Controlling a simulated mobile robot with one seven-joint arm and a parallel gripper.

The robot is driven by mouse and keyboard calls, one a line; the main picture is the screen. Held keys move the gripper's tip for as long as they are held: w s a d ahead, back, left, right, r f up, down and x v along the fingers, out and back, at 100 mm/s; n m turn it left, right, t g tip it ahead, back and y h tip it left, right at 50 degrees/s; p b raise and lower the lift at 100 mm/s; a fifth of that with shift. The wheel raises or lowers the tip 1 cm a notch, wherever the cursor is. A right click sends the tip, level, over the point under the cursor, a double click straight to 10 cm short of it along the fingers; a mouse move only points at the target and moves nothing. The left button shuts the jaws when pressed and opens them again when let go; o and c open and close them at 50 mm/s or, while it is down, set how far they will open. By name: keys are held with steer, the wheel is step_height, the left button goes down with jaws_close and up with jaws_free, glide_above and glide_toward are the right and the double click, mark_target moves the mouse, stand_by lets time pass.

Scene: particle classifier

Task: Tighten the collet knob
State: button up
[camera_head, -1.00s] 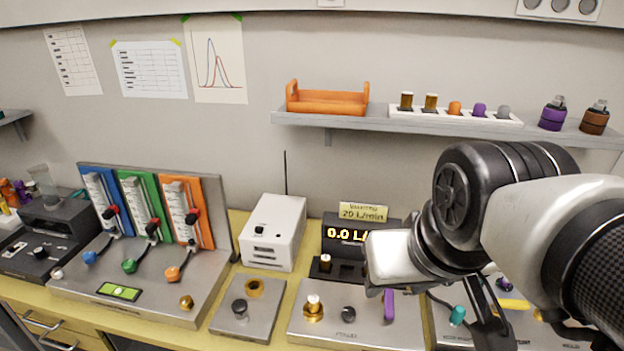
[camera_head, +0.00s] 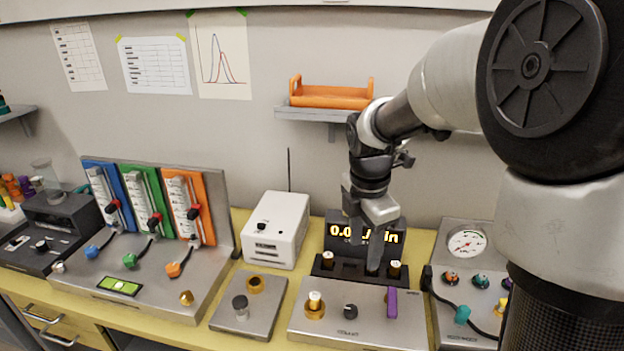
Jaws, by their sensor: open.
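My gripper (camera_head: 374,268) points down in front of the dark display unit, above the metal panel with the purple lever; its jaws are open and I see nothing between them. I cannot tell for sure which part is the collet knob. A brass collar with a pale-topped vial-like piece (camera_head: 314,305) stands at the left of that panel. A small black knob (camera_head: 350,311) sits beside it, and the upright purple lever (camera_head: 392,303) is at its right. A separate plate to the left carries a grey-black knob (camera_head: 240,306) and a brass ring (camera_head: 255,284).
The display unit (camera_head: 340,237) and its dark vial rack (camera_head: 345,268) stand right behind the gripper. A white box (camera_head: 275,231) with an antenna is to the left. A gauge panel (camera_head: 467,243) is to the right, partly hidden by my arm. An orange tray (camera_head: 332,98) sits on the shelf.

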mark_target(351, 309)
steer(key=w+f+n, duration=0.1)
steer(key=f+n, duration=0.1)
steer(key=f, duration=0.6)
steer(key=w+f+n, duration=0.1)
steer(key=f, duration=0.7)
steer(key=w+f+n+g+b, duration=0.1)
steer(key=w+f+n, duration=0.1)
steer(key=f, duration=0.6)
steer(key=shift+a+f+n+y, duration=0.1)
steer(key=shift+a+n+y, duration=0.05)
steer(key=shift+n+y, duration=0.15)
steer(key=c, duration=1)
steer(key=shift+c, duration=0.2)
